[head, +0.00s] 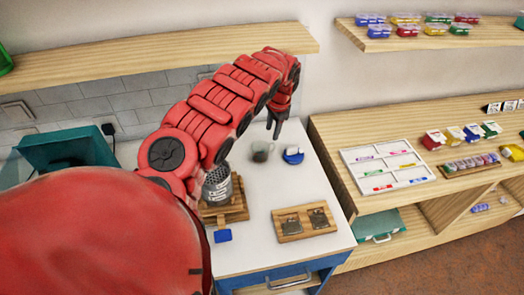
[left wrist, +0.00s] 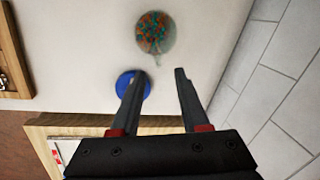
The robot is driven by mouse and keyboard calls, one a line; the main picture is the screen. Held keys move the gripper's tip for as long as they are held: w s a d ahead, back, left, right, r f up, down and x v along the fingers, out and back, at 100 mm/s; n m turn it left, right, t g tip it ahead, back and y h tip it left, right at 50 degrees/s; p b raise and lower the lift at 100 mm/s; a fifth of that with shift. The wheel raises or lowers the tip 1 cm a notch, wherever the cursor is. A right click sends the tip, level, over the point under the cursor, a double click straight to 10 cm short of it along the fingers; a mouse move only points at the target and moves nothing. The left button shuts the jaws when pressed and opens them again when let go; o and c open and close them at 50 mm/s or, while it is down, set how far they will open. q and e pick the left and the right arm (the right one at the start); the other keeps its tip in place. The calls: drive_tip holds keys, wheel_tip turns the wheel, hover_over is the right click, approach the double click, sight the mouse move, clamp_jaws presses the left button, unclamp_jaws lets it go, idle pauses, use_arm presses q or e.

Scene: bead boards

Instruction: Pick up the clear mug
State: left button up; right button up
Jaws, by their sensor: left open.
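The clear mug (head: 262,151) stands upright on the white countertop. In the left wrist view I see the mug (left wrist: 155,32) from above, with orange and teal bits showing inside and its handle towards my fingers. My left gripper (head: 274,127) hangs over the counter near the mug, fingers pointing down. In the left wrist view the left gripper (left wrist: 160,76) is open, with nothing between its fingertips, and the mug lies beyond them, apart. My right gripper is not in view.
A round blue item (head: 293,157) sits just right of the mug, and one finger overlaps it in the wrist view. A wooden tray (head: 291,234), a grey patterned canister (head: 217,187) and a blue block (head: 222,236) are nearer. A tiled wall (left wrist: 275,95) stands close by.

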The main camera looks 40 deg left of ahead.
sight(271, 144)
use_arm(q)
drive_tip(key=f, duration=0.4)
drive_tip(key=shift+w+a+f+b, duration=0.15)
drive_tip(key=shift+a+b, duration=0.15)
drive_tip(key=shift+b, duration=0.05)
drive_tip(key=shift+w+f+p, duration=0.1)
drive_tip(key=shift+f+p, duration=0.4)
drive_tip(key=shift+f, duration=0.1)
drive_tip(key=f, duration=0.2)
drive_tip(key=shift+w+a+f+p, duration=0.15)
drive_tip(key=shift+w+f+p, duration=0.1)
drive_tip(key=shift+f+p, duration=0.05)
drive_tip(key=shift+s+a+f, duration=0.1)
drive_tip(key=shift+a+f, duration=0.05)
drive_tip(key=shift+f, duration=0.25)
clamp_jaws()
